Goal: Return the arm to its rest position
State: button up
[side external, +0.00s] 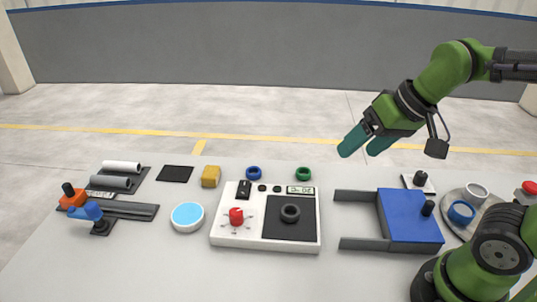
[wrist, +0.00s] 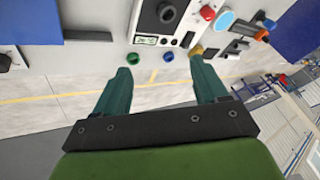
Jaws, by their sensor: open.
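My gripper (side external: 364,142) is raised in the air above the back right of the table in the side view. Its two teal fingers are apart with nothing between them. In the wrist view my gripper (wrist: 165,80) also shows open and empty, with a green ring (wrist: 133,59) and a blue ring (wrist: 168,57) lying beyond the fingertips. A dark ring (side external: 290,213) rests on the black square of the white control panel (side external: 265,243). The green ring (side external: 303,173) and the blue ring (side external: 254,173) lie behind the panel.
A blue plate (side external: 408,215) with grey rails stands right of the panel. A round tray (side external: 451,217) with cups and a red button (side external: 529,188) are at far right. A blue-topped dish (side external: 187,216), yellow block (side external: 210,177) and grey cylinders (side external: 111,183) are left. The air around my gripper is clear.

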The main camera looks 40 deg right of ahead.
jog(key=shift+s+d+m+t, duration=0.25)
jog(key=shift+s+t, duration=0.15)
jog(key=shift+s, duration=0.25)
jog(key=shift+s+d+m+t, duration=0.15)
jog(key=shift+s+d+t, duration=0.1)
jog(key=shift+s+t, duration=0.25)
jog(key=shift+c, duration=0.4)
